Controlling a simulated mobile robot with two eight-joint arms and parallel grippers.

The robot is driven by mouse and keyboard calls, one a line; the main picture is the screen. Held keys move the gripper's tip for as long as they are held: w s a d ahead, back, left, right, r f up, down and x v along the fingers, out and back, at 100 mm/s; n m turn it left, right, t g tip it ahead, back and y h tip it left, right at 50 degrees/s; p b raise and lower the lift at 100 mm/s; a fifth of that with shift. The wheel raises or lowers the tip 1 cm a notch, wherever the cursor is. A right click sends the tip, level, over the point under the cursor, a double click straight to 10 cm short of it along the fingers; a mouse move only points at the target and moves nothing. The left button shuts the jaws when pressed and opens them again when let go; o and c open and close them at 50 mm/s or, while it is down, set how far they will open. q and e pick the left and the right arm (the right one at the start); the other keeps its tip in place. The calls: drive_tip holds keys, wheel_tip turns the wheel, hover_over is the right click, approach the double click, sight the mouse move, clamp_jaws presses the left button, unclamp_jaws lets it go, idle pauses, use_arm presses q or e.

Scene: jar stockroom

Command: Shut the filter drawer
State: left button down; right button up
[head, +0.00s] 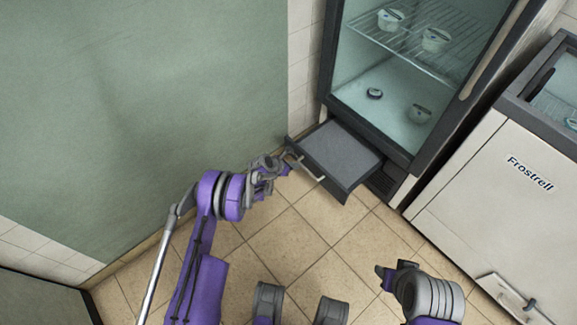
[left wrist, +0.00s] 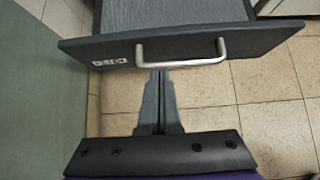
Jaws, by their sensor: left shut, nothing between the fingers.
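The filter drawer (head: 340,155) is a dark grey drawer with a mesh-like top, pulled out from the base of the tall fridge. Its pale bar handle (head: 305,168) is on the front panel, and the handle (left wrist: 180,53) also shows in the left wrist view. My left gripper (head: 284,168) is shut and empty, close to the left part of the drawer front. In the left wrist view its fingertips (left wrist: 157,76) are just below the handle's left part; I cannot tell if they touch. My right gripper (head: 386,274) shows only partly at the lower right.
The tall fridge (head: 325,52) stands open-fronted, with several tubs inside. A white Frostrell chest cabinet (head: 500,190) with a front handle is to its right. A green wall panel (head: 140,90) is close on the left. The tiled floor (head: 290,235) before the drawer is clear.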

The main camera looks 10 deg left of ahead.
use_arm(q)
drive_tip(key=w+d, duration=0.1)
drive_tip(key=w+d+f, duration=0.1)
drive_tip(key=w, duration=0.1)
drive_tip(key=shift+w+d+f, duration=0.1)
drive_tip(key=shift+d, duration=0.05)
drive_tip(key=shift+w+d+b, duration=0.3)
drive_tip(key=shift+w+d, duration=0.05)
drive_tip(key=shift+w, duration=0.1)
use_arm(e)
drive_tip(key=shift+f, duration=0.45)
